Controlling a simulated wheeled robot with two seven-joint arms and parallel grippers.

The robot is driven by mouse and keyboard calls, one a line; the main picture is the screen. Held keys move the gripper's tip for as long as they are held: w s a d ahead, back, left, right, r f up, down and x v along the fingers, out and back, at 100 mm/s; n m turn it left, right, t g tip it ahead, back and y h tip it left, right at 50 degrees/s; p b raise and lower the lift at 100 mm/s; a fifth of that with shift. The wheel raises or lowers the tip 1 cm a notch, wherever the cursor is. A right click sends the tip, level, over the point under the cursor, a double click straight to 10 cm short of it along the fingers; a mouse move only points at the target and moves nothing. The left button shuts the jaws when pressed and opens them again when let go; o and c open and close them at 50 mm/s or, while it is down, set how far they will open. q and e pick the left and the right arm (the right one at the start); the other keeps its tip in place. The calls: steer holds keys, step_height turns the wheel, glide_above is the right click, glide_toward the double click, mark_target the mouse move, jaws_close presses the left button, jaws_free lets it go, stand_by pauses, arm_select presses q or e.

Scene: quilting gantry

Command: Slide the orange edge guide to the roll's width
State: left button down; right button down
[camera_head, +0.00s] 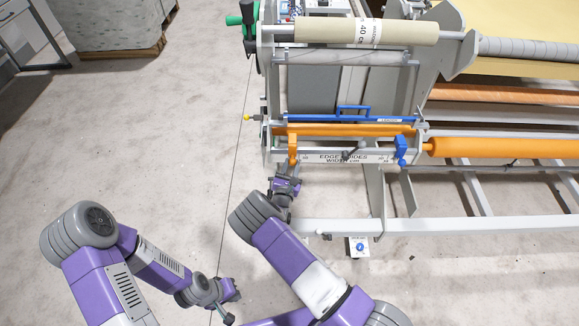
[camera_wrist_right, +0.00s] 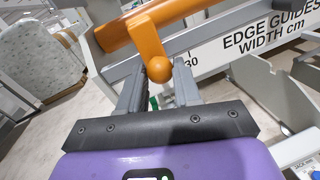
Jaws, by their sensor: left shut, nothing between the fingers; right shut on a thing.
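The orange edge guide (camera_head: 293,148) hangs at the left end of the scale rail on the gantry. In the right wrist view its orange arm and ball knob (camera_wrist_right: 158,68) sit between the fingers of my right gripper (camera_wrist_right: 158,88), which is shut on the knob. In the head view my right gripper (camera_head: 287,186) is just below the guide. The roll (camera_head: 350,31) lies on top with a "40 cm" label. A blue guide (camera_head: 402,148) sits at the rail's right end. My left gripper (camera_head: 226,300) is shut and empty, low over the floor.
The scale rail (camera_head: 342,158) reads "EDGE GUIDES WIDTH cm". An orange roller (camera_head: 490,147) extends to the right. The floor (camera_head: 170,150) left of the gantry is clear.

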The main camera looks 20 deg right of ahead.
steer(key=c, duration=0.8)
jaws_free()
steer(key=shift+s, duration=0.1)
steer(key=p+v, duration=0.1)
steer(key=v, duration=0.6)
steer(key=shift+s+a+p, duration=0.1)
steer(key=shift+s+p, duration=0.1)
steer(key=shift+p, duration=0.15)
